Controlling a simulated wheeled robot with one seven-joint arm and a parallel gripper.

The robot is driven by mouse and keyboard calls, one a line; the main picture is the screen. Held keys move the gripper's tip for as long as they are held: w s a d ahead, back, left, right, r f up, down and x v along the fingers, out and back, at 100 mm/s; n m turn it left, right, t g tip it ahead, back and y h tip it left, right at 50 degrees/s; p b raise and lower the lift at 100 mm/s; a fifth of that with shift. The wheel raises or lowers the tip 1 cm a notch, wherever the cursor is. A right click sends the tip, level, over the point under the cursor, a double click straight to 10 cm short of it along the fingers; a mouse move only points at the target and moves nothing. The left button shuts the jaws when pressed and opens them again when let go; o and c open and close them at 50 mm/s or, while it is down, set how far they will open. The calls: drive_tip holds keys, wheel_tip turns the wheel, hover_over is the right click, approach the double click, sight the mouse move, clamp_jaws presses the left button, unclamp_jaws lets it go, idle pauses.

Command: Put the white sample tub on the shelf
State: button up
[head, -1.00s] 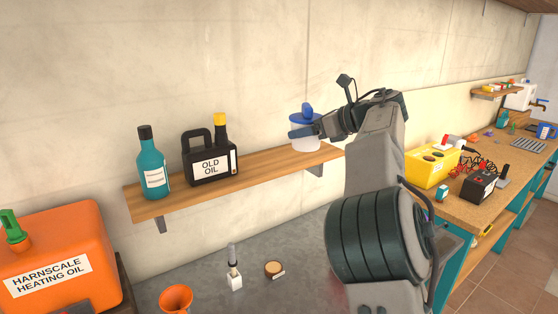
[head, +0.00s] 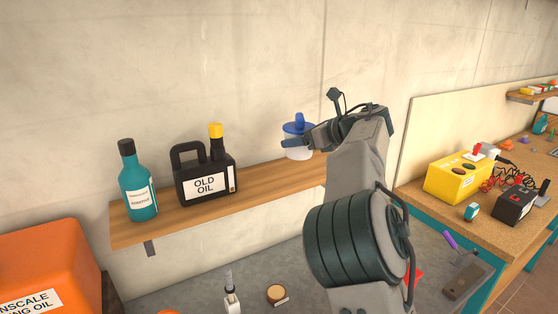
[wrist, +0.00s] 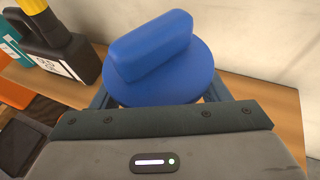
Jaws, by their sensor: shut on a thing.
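The white sample tub (head: 299,153) has a blue lid with a blue grip on top. It is at the right part of the wooden shelf (head: 255,183), upright, at about shelf level. I cannot tell whether its base touches the board. My gripper (head: 297,142) is shut on the tub from the right. In the wrist view the blue lid (wrist: 165,75) fills the middle, between my fingers, and hides the white body.
A black "OLD OIL" jug (head: 205,178) with a yellow cap and a teal bottle (head: 138,185) stand on the shelf to the left. Bare board lies between jug and tub. A yellow box (head: 458,178) sits on the right bench.

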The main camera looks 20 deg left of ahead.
drive_tip(key=a+f, duration=0.1)
drive_tip(key=a+f+p, duration=0.1)
drive_tip(key=a, duration=0.1)
drive_tip(key=a+f, duration=0.1)
drive_tip(key=a, duration=0.1)
drive_tip(key=shift+a+f, duration=0.2)
drive_tip(key=shift+a, duration=0.05)
drive_tip(key=shift+a+f, duration=0.1)
drive_tip(key=shift+f, duration=0.1)
drive_tip(key=shift+f+p, duration=0.75)
drive_tip(key=shift+f, duration=1.15)
drive_tip(key=o, duration=1.1)
drive_tip(key=shift+f, duration=0.15)
